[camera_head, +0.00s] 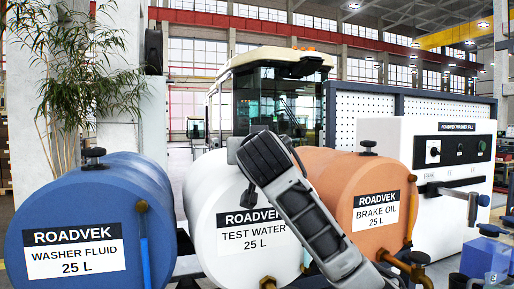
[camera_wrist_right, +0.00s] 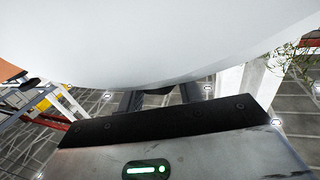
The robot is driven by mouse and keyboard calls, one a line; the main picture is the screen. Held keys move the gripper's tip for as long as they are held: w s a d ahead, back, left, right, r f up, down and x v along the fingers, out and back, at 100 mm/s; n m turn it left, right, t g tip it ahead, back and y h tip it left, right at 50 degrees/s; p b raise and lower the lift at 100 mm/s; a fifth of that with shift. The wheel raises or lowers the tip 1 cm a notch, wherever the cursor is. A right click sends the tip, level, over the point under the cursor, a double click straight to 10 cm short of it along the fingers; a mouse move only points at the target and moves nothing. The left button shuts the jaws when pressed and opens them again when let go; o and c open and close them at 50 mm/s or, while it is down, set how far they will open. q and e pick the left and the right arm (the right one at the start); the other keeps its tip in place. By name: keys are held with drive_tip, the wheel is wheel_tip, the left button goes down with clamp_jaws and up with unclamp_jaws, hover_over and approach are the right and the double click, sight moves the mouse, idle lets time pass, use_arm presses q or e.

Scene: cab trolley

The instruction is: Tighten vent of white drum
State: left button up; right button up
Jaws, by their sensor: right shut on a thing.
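The white drum (camera_head: 207,205), labelled TEST WATER 25 L, lies on its side between a blue and an orange drum. My right arm crosses in front of it from the lower right. My right gripper (camera_head: 262,157) is at the drum's top and hides its vent in the head view. In the right wrist view the white drum (camera_wrist_right: 150,40) fills the upper part. My right gripper's two dark fingers (camera_wrist_right: 158,96) show below its curve, with a small dark piece, apparently the vent (camera_wrist_right: 157,91), between them. My left gripper is in neither view.
The blue drum (camera_head: 85,215) and orange drum (camera_head: 335,175) stand close on both sides, each with a black vent knob on top. A plant (camera_head: 65,70) stands behind at the left.

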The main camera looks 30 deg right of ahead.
drive_tip(key=shift+a+f+m+g+h, duration=0.1)
drive_tip(key=shift+m+g+h, duration=1.25)
drive_tip(key=shift+h, duration=0.45)
drive_tip(key=o, duration=1)
